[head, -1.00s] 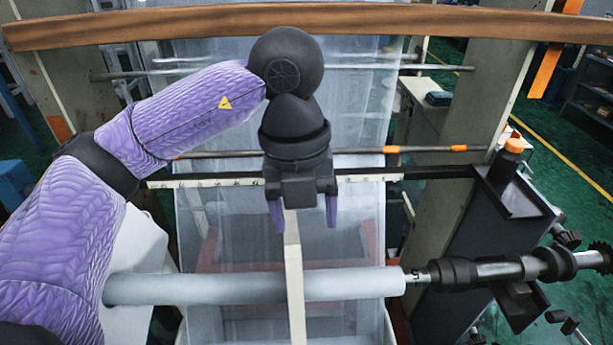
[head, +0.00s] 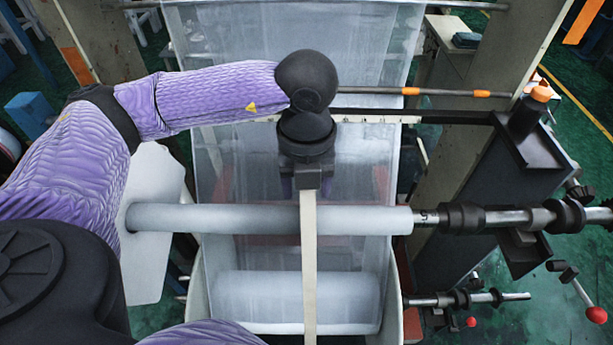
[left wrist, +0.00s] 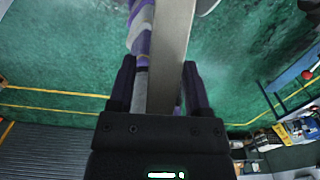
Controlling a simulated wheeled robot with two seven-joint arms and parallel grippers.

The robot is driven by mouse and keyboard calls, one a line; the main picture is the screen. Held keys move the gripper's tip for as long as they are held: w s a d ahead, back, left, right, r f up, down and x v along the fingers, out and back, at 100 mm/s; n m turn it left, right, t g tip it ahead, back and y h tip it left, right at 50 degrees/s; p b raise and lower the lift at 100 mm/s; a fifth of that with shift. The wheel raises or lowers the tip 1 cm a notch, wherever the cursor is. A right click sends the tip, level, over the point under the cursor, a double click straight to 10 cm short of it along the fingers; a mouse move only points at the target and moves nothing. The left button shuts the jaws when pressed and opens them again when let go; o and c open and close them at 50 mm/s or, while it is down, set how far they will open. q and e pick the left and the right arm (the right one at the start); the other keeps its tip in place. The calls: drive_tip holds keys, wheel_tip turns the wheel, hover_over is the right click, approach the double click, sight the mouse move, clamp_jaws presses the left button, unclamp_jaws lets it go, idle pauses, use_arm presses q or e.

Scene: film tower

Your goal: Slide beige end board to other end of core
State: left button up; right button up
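The beige end board (head: 309,265) is a thin upright plate, seen edge-on, across the pale grey core (head: 240,219), right of the core's middle. My left gripper (head: 307,187) is at the board's upper end, pointing down. In the left wrist view the two dark fingers (left wrist: 160,88) stand apart on either side of the board (left wrist: 170,55). A gap shows between the left-hand finger and the board, so the gripper looks open around it. The arm and gripper hide part of the fingertips in the head view. My right gripper is not in view.
A black chuck and shaft (head: 470,217) join the core's right end. A larger pale film roll (head: 270,300) lies below. A black bracket with an orange-capped post (head: 530,110) stands at right. A red-knobbed lever (head: 596,315) is at lower right. Film hangs behind.

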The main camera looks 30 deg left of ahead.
use_arm(q)
clamp_jaws()
drive_tip(key=w+d+b, duration=0.1)
drive_tip(key=w+d, duration=0.6)
drive_tip(key=d, duration=0.5)
drive_tip(key=shift+w+b, duration=0.2)
drive_tip(key=shift+b, duration=0.2)
idle(0.4)
